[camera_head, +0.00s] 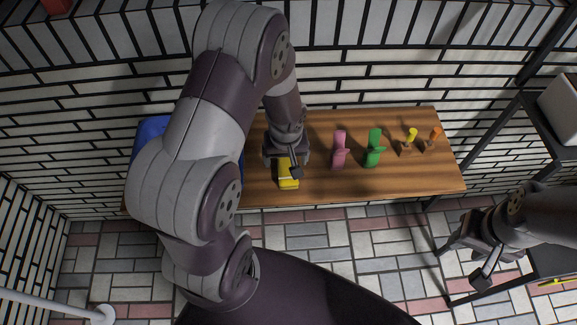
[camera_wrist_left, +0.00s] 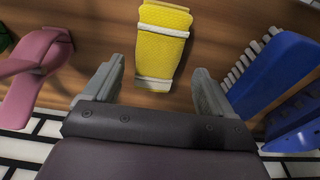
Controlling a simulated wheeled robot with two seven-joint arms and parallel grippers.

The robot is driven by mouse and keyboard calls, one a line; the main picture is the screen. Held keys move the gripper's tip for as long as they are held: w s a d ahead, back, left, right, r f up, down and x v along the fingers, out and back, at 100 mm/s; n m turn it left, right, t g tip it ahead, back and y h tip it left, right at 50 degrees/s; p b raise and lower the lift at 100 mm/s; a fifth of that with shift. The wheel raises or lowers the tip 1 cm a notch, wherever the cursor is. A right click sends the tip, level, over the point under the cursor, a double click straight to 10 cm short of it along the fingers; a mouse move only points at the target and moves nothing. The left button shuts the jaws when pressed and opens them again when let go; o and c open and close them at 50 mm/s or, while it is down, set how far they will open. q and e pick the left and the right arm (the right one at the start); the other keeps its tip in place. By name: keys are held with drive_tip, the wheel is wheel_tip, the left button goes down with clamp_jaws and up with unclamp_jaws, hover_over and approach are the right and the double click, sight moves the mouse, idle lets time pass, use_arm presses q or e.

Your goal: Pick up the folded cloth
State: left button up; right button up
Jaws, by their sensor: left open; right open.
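The folded cloth (camera_head: 287,183) is yellow with white bands and lies on the wooden table near its front edge. In the left wrist view the cloth (camera_wrist_left: 163,40) lies ahead of my gripper, roughly centred between the fingers. My left gripper (camera_head: 285,166) is over the cloth in the head view and hides part of it. In the wrist view its fingers (camera_wrist_left: 159,70) are apart with nothing held; I cannot tell how high they are above the table. My right gripper (camera_head: 468,264) is open and empty, off to the lower right, away from the table.
The wooden table (camera_head: 315,130) also holds a pink item (camera_head: 339,150), a green item (camera_head: 374,147), and two small yellow and orange items (camera_head: 409,141) to the right. A blue object (camera_head: 150,130) is at the left end, partly hidden by my left arm. A black shelf stands at the right.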

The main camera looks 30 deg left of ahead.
use_arm(q)
drive_tip(key=shift+d+f, duration=0.1)
drive_tip(key=shift+f, duration=0.85)
drive_tip(key=shift+s+d+f, duration=0.1)
drive_tip(key=shift+d+f, duration=0.2)
drive_tip(key=shift+f, duration=0.15)
drive_tip(key=shift+a, duration=0.15)
drive_tip(key=c, duration=1)
drive_tip(key=shift+c, duration=0.2)
use_arm(e)
drive_tip(key=shift+s+d+f, duration=0.25)
drive_tip(key=shift+d+f, duration=0.1)
